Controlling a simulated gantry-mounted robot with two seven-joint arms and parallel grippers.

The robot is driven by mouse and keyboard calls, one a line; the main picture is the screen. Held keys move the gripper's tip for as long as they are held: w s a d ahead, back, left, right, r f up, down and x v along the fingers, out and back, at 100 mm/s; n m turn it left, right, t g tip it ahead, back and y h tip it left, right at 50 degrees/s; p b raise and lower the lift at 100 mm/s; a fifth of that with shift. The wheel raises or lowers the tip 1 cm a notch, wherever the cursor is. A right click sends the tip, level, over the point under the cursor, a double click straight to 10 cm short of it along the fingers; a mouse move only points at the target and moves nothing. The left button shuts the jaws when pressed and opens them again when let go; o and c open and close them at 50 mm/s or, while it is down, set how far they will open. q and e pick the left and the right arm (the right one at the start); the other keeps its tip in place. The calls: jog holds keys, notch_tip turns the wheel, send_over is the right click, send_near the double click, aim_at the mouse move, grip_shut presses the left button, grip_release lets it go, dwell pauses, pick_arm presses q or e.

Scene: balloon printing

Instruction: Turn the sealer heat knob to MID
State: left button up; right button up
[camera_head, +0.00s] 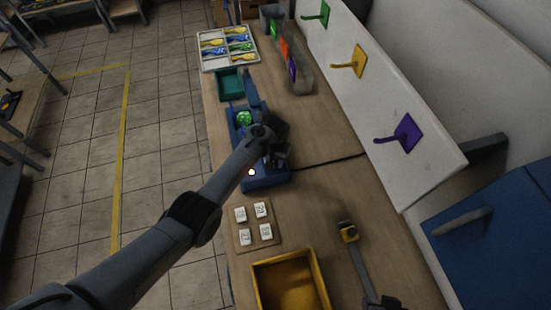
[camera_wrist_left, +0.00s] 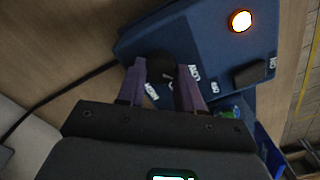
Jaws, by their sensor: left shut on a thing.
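The blue sealer (camera_head: 262,183) stands on the bench in the head view, partly covered by my left arm. In the left wrist view its blue panel (camera_wrist_left: 205,35) fills the upper middle and right. A round black knob (camera_wrist_left: 163,66) sits on the panel with white labels around it, too small and turned to read surely. My left gripper (camera_wrist_left: 160,82) has its two purple-grey fingers around the knob and is shut on it. In the head view the left gripper (camera_head: 277,150) is over the sealer and hides the knob.
A lit round lamp (camera_wrist_left: 240,20) and a dark rocker-like part (camera_wrist_left: 254,72) are on the panel. A green tray (camera_head: 230,85) stands behind the sealer.

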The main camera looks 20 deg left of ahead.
aim_at(276, 162)
pick_arm(q)
jog(key=m, duration=0.3)
jog(key=shift+m, duration=2.4)
jog(key=o, duration=1)
jog(key=shift+o, duration=0.2)
jog(key=shift+r+p, duration=0.1)
jog(key=shift+p, duration=0.2)
notch_tip(276, 162, up, 11)
jog(key=p, duration=0.3)
jog(key=shift+f, duration=0.2)
